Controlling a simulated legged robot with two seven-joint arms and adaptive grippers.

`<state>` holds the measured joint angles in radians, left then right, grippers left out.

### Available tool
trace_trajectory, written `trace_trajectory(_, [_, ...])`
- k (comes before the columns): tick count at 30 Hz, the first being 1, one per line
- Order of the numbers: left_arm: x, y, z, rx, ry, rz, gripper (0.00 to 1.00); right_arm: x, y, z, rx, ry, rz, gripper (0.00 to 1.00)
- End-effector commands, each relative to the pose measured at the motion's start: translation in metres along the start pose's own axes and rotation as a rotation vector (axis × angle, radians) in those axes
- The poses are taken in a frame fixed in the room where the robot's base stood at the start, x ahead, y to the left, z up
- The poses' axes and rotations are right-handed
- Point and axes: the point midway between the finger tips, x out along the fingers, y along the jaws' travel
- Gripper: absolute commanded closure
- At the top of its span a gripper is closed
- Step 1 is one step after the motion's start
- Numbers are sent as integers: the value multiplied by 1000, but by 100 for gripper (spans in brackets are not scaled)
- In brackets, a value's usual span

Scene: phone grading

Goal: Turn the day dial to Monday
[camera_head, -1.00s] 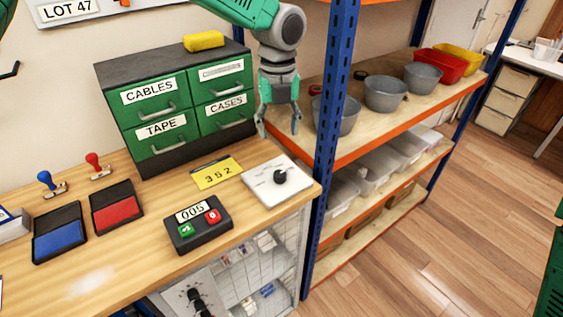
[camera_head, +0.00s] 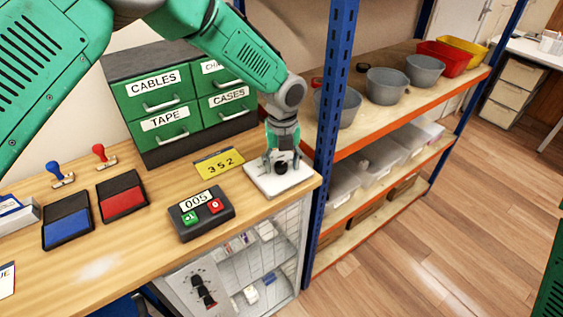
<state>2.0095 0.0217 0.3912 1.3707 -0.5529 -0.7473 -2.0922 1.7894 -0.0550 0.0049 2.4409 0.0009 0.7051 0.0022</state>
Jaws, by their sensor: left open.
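The day dial is a black knob (camera_head: 281,167) on a square white plate (camera_head: 271,187) at the right end of the wooden workbench. My left gripper (camera_head: 282,168) points down at the knob, with its open fingers on either side of it. I cannot tell whether the fingers touch the knob. The gripper partly hides the knob and the plate, and no day markings are legible. My right gripper does not show.
A yellow card reading 352 (camera_head: 219,164) and a black counter box (camera_head: 200,213) lie left of the plate. A green drawer cabinet (camera_head: 185,112) stands behind. A blue shelf post (camera_head: 334,110) rises close to the right of the gripper.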

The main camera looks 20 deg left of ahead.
Motion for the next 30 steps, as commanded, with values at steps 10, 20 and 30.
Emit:
trace_trajectory(10, [0,2,2,-1,1,-8,100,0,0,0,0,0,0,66])
trace_trajectory(20, [-1,2,4,-13,-3,-3,99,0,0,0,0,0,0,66])
trace_trajectory(30, [-2,1,4,-169,-4,-8,99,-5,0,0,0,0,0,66])
